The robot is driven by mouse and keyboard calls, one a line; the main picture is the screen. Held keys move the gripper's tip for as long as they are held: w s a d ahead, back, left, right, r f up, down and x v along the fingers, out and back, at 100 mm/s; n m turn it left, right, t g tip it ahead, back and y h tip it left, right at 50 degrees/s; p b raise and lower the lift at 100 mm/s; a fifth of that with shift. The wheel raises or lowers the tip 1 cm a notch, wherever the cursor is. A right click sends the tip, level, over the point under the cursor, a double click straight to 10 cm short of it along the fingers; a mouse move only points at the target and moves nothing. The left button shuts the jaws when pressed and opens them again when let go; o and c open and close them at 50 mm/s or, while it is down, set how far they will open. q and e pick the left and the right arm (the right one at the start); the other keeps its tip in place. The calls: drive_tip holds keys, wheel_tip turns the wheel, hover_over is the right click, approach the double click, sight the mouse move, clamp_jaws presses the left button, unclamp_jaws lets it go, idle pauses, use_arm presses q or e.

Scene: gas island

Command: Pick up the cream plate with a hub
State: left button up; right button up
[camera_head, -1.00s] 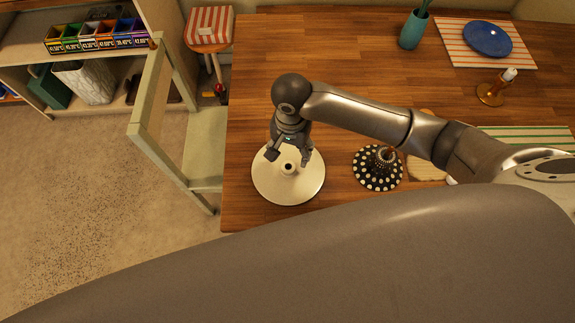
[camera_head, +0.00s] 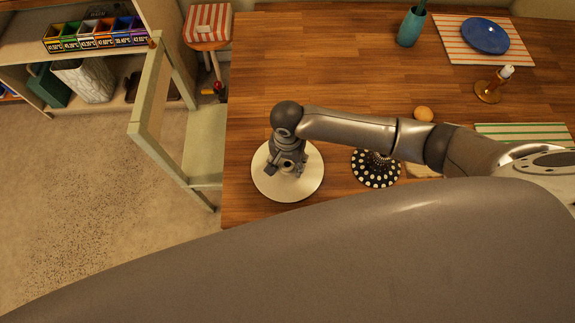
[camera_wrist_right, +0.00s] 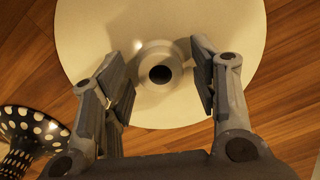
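The cream plate with a hub (camera_head: 305,189) lies on the wooden table near its left edge. In the right wrist view the plate (camera_wrist_right: 95,30) shows its raised round hub (camera_wrist_right: 160,73) with a dark hole. My right gripper (camera_head: 287,168) is over the plate, pointing down. In the right wrist view its fingers (camera_wrist_right: 160,85) are apart, one on each side of the hub, with a visible gap and nothing held. In the head view the gripper hides much of the hub. My left gripper is in neither view.
A black dish with white dots (camera_head: 376,170) stands just right of the plate. An orange ball (camera_head: 424,114), a candle holder (camera_head: 489,91), a teal vase (camera_head: 411,28) and a blue plate (camera_head: 485,36) are farther right. A green chair (camera_head: 205,160) stands left of the table.

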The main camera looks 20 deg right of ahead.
clamp_jaws()
drive_tip(key=shift+r, duration=0.1)
